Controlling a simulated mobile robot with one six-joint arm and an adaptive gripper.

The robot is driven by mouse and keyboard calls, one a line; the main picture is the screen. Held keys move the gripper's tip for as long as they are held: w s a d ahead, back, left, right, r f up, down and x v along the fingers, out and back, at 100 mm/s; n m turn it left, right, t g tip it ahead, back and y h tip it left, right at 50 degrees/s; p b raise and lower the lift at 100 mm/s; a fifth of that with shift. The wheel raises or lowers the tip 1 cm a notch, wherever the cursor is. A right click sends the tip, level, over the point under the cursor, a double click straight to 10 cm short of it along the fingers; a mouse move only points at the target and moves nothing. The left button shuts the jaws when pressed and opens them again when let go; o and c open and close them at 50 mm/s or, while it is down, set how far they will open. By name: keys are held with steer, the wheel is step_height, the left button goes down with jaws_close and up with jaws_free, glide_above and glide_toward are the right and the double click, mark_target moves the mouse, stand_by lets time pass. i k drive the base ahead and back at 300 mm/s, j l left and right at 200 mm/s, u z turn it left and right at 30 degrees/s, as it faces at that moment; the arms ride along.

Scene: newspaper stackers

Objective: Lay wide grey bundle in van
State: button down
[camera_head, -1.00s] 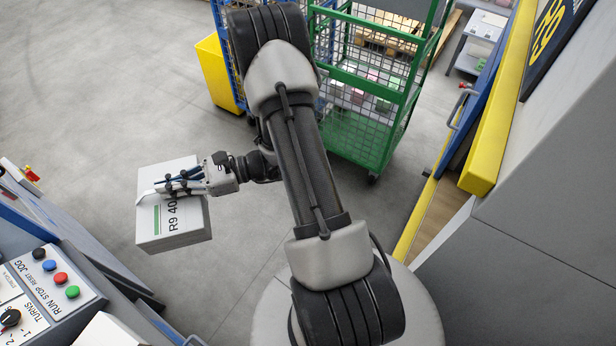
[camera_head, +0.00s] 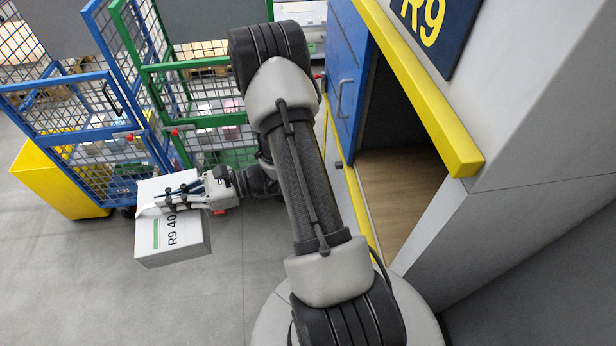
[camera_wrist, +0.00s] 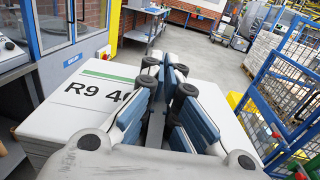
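The bundle (camera_head: 172,240) is a pale grey-white block with a green stripe and the label "R9 40". My gripper (camera_head: 172,193) is shut on its upper edge and holds it above the grey floor, left of my arm in the head view. In the wrist view the bundle (camera_wrist: 85,110) lies under and beyond my gripper (camera_wrist: 170,85), and the fingers hide part of the label. The van (camera_head: 545,130) stands at the right with an "R9" sign. Its doorway is open, and a bare wooden floor (camera_head: 400,190) shows inside.
A yellow bar (camera_head: 425,90) runs along the top of the van opening, with a blue door (camera_head: 347,80) beside it. A green cage (camera_head: 190,70), a blue cage (camera_head: 70,120) and a yellow bin (camera_head: 55,185) stand at the left. The floor at lower left is clear.

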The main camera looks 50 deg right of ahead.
mark_target(418, 218)
steer(key=i+j+z, duration=0.15)
steer(key=z, duration=0.3)
steer(key=i+j+z, duration=0.1)
steer(key=z, duration=0.35)
steer(key=j+z, duration=0.3)
steer(key=z, duration=0.15)
steer(key=i, duration=0.05)
